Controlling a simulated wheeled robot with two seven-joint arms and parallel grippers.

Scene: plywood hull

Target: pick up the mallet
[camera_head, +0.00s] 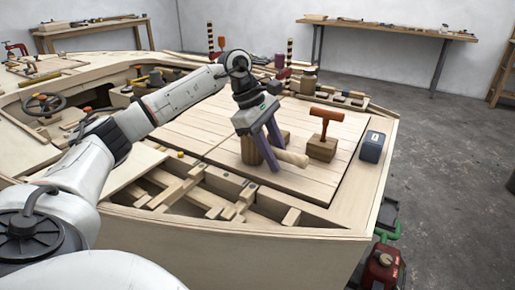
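The mallet lies on the plank deck, with a brown wooden head (251,151) and a pale handle (294,158) that points right. My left gripper (278,159) comes down over it from above. Its two purple fingers are on either side of the mallet near where handle and head meet, and they partly hide it. I cannot tell whether the fingers touch or grip it. My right gripper is not in view.
A wooden block with an orange T-shaped piece (326,123) stands just right of the mallet. A dark blue-grey box (372,146) is further right. An open framed recess (205,190) lies in front. Posts and small tools line the back edge.

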